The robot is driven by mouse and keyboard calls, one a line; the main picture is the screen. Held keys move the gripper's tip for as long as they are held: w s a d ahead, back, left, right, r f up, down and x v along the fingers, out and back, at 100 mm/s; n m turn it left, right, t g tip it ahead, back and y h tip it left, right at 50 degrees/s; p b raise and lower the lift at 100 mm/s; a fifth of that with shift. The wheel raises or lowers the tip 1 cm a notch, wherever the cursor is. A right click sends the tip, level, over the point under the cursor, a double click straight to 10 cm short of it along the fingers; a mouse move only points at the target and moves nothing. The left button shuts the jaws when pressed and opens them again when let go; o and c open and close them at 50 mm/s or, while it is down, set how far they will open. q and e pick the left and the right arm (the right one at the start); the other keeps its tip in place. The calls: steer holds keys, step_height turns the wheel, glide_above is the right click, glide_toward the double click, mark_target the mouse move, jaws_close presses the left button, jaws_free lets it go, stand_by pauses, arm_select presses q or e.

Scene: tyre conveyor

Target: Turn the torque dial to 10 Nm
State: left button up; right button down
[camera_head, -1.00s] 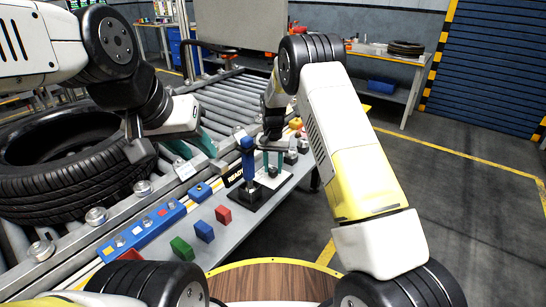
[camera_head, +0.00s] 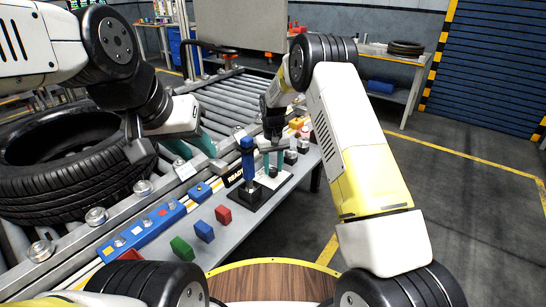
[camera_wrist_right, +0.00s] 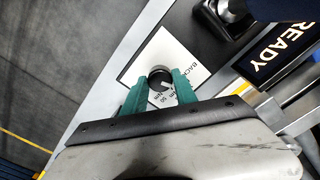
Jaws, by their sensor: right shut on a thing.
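The torque dial (camera_wrist_right: 159,78) is a small black round knob on a white printed card (camera_wrist_right: 182,47), seen in the right wrist view. My right gripper (camera_wrist_right: 160,88) has its two teal fingers on either side of the knob, shut on it. In the head view the right gripper (camera_head: 273,164) points down at the dial, beside the blue-topped tool on its black stand (camera_head: 247,160). Part of the card's scale is hidden by the fingers, so the dial's setting is not readable. My left gripper (camera_head: 200,145) has teal fingers apart near the conveyor rail, with nothing visible between them.
A READY sign (camera_head: 235,177) stands by the tool stand. Red (camera_head: 223,214), blue (camera_head: 204,231) and green (camera_head: 181,248) blocks lie on the grey bench. A large tyre (camera_head: 65,165) rests on the roller conveyor at left. Open floor lies to the right.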

mark_target(273, 169)
steer(key=c, duration=1)
jaws_free()
steer(key=shift+o, duration=0.2)
step_height(273, 169, up, 8)
steer(key=shift+f, duration=0.2)
steer(key=shift+r, duration=0.15)
